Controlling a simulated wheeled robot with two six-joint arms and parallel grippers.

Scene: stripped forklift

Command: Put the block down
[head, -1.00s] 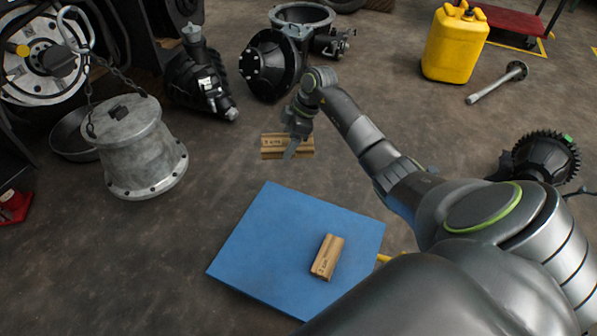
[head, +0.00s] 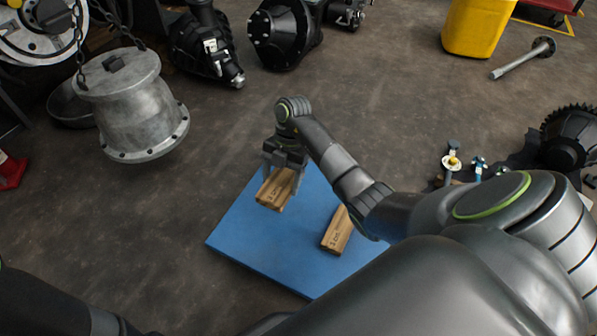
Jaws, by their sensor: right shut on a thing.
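My right gripper (head: 282,178) is shut on a wooden block (head: 275,194) with dark lettering on its side. It holds the block over the back left part of a blue board (head: 245,232). I cannot tell whether the block touches the board or hangs just above it. A second wooden block (head: 336,231) lies on the board to the right of the held one, apart from it and partly hidden by my right arm. My left gripper is not in view.
A grey flanged metal drum (head: 130,100) with chains stands at the left. Black machine parts (head: 205,45) are at the back, with a yellow jerrycan (head: 480,28) and a metal shaft (head: 522,58) at the back right. Open floor surrounds the board's left side.

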